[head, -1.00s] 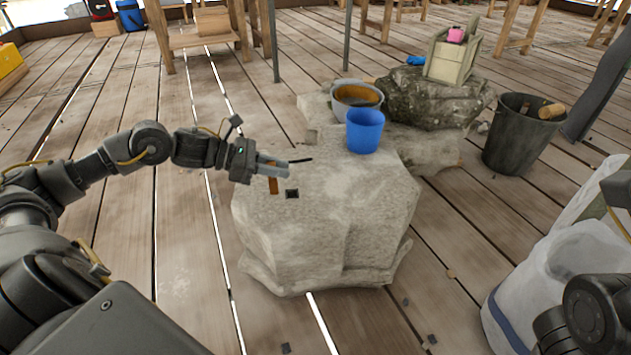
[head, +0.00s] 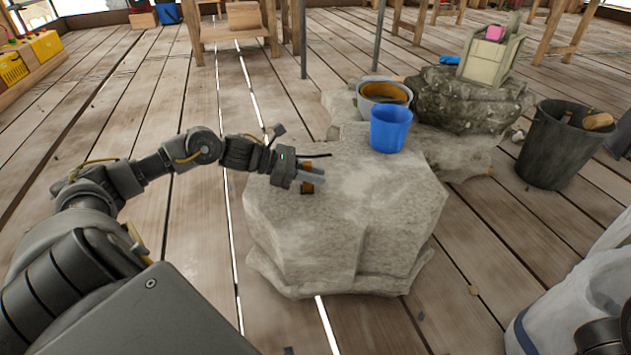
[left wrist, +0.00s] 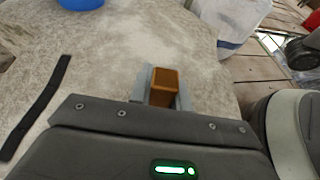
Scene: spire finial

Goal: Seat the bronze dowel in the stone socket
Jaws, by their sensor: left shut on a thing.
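The bronze dowel (head: 307,188) is a short upright square bar between the fingers of my left gripper (head: 312,176), over the near left part of the pale stone block (head: 370,200). In the left wrist view the dowel (left wrist: 163,87) shows its flat square top between the grey fingers of the left gripper (left wrist: 160,88), which are shut on it. The dark square socket is covered by the dowel and fingers. I cannot tell whether the dowel's lower end is above the socket or inside it. My right gripper is out of view.
A blue bucket (head: 390,130) and a grey basin (head: 384,98) stand behind on the stones. A thin black strip (left wrist: 38,108) lies on the block beside the gripper. A dark bin (head: 555,145) stands at the right. The block's front top is clear.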

